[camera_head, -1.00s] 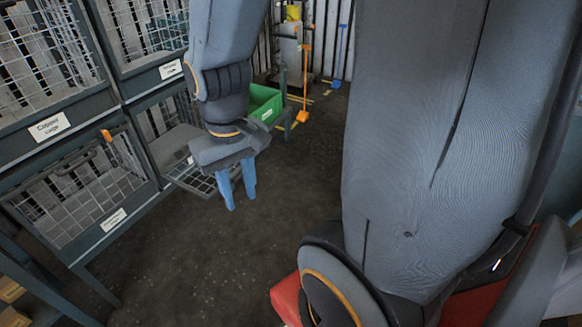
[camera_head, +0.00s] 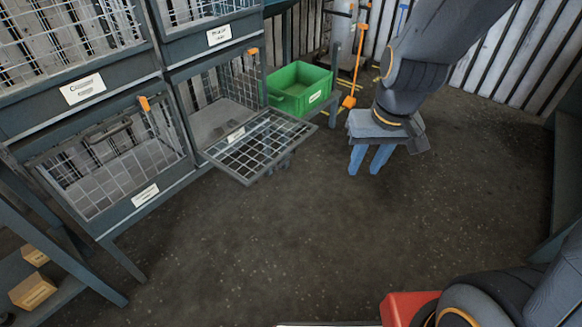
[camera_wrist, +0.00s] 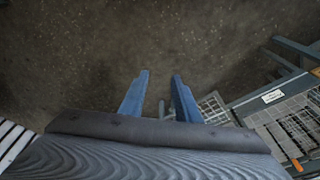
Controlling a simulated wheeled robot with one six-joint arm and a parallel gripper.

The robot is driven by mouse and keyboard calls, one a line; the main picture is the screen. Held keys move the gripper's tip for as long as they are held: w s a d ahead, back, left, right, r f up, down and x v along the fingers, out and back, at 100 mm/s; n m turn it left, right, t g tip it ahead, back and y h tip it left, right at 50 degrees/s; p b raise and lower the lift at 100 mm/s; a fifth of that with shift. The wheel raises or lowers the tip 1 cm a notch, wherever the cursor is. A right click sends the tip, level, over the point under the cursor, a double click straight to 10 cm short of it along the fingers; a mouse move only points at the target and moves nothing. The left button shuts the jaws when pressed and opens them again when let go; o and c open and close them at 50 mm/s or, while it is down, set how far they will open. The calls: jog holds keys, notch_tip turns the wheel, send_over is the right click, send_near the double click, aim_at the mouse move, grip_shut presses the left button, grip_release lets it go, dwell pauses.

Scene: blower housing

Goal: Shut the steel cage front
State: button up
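One mesh cage front (camera_head: 262,145) is folded down open, sticking out from the lower cage (camera_head: 215,118) beside the green bin. Its small label is too small to read. The front also shows in the wrist view (camera_wrist: 213,108), right of my fingers. My gripper (camera_head: 369,160) hangs over open floor to the right of the lowered front, apart from it, with blue fingers pointing down. In the wrist view my gripper (camera_wrist: 161,75) has its two fingers apart with nothing between them.
The neighbouring lower cage (camera_head: 115,165) has its mesh front up. More cages stand above. A green bin (camera_head: 300,88) sits just behind the lowered front. An orange-handled tool (camera_head: 350,100) stands behind my gripper. The floor (camera_head: 290,240) in front is clear.

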aim_at(286, 161)
jog(key=w+a+f+n+t+b, duration=0.1)
jog(key=w+a+f+t+b, duration=0.3)
jog(key=w+f+b, duration=0.7)
jog(key=w+a+f+n+t+h+b, duration=0.1)
jog(key=w+a+f+t+b, duration=0.3)
jog(key=w+f+b, duration=0.65)
jog(key=w+a+f+n+t+b, duration=0.2)
jog(key=w+a+f+b, duration=0.4)
jog(key=w+f+b, duration=0.55)
notch_tip(286, 161, down, 4)
jog(key=w+a+t+h+b, duration=0.2)
jog(key=a+b, duration=0.1)
jog(key=s+a+n+t+h, duration=0.3)
jog(key=s+a+t+h, duration=0.1)
jog(key=s+t, duration=0.15)
jog(key=shift+g, duration=0.35)
jog(key=b+x, duration=0.1)
jog(key=x, duration=0.1)
jog(key=b+x, duration=0.1)
jog(key=x, duration=0.3)
jog(key=shift+r+b, duration=0.25)
jog(key=shift+b, duration=0.15)
jog(key=shift+w+d+r, duration=0.15)
jog(key=shift+w+r, duration=0.1)
jog(key=shift+w, duration=0.35)
grip_shut()
